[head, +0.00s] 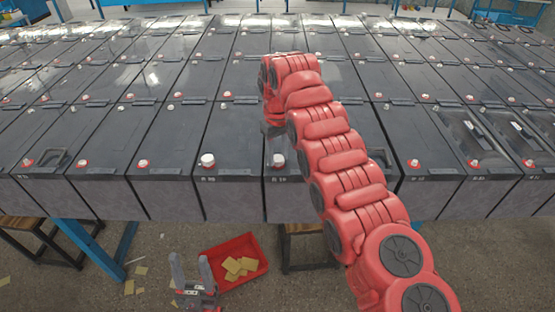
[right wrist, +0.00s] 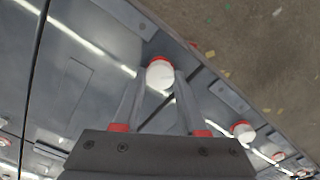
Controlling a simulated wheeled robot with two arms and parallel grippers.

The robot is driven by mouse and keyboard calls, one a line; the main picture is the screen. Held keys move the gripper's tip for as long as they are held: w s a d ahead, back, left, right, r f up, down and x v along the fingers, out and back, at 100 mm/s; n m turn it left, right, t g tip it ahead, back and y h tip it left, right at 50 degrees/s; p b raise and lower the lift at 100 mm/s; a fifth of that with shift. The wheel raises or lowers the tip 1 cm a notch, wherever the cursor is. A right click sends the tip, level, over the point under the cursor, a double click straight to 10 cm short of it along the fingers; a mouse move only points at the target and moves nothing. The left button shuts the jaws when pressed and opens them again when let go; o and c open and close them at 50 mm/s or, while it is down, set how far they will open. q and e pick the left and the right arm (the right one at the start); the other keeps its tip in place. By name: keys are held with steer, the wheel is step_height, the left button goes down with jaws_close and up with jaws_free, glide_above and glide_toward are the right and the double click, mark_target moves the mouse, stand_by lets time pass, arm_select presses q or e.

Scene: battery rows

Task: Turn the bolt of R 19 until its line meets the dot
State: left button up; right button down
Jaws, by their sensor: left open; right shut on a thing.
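The battery labelled R 19 (head: 290,205), its small print hard to read, stands in the front row. Its white-capped bolt (head: 278,160) with a red collar is near the front edge. In the right wrist view my right gripper (right wrist: 160,84) is shut on the bolt (right wrist: 160,72), one finger on each side. In the head view my red right arm reaches over the battery and its gripper is partly hidden. No line or dot can be made out. My left gripper (head: 192,268) is open and empty, low in front of the rows.
Rows of dark batteries stand close together. Another bolt (right wrist: 243,130) shows in the right wrist view. A red tray (head: 226,281) with yellowish pieces lies on the floor, with a stool (head: 304,228) beside it.

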mark_target(278, 158)
steer(key=m+b, duration=0.1)
steer(key=m, duration=0.3)
steer(key=shift+m, duration=0.3)
steer(key=m, duration=0.4)
steer(key=shift+m+b, duration=0.3)
steer(key=shift+d, duration=0.1)
steer(key=shift+c, duration=2.3)
jaws_free()
steer(key=shift+r, duration=0.1)
step_height(278, 158, up, 17)
steer(key=p, duration=1.7)
